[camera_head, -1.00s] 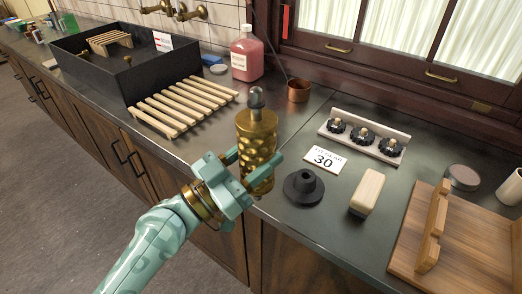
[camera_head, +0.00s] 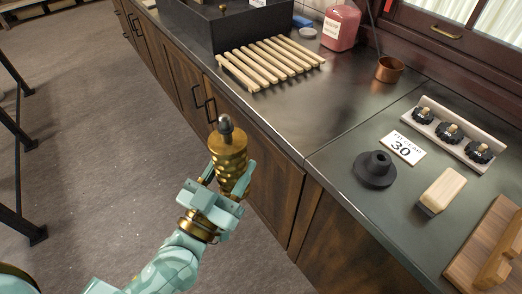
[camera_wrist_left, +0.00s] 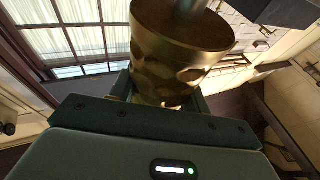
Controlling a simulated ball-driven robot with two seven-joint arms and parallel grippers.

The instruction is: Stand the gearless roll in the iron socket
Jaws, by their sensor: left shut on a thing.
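The gearless roll (camera_head: 229,150) is a dimpled brass cylinder with a grey rounded tip on top. My left gripper (camera_head: 226,182) is shut on its lower part and holds it roughly upright, in front of the counter's edge and over the floor. In the left wrist view the brass roll (camera_wrist_left: 178,55) stands between the fingers, its lower end hidden by the gripper. The iron socket (camera_head: 375,168) is a black flanged piece with a raised collar, standing on the counter to the right of the roll and apart from it. My right gripper is not in view.
A card reading 30 (camera_head: 403,148) lies behind the socket. A wooden block brush (camera_head: 442,190) is right of it, and a rack with black gears (camera_head: 450,133) is behind. A slatted wooden rack (camera_head: 270,62), copper pot (camera_head: 389,69) and pink bottle (camera_head: 341,27) stand farther back.

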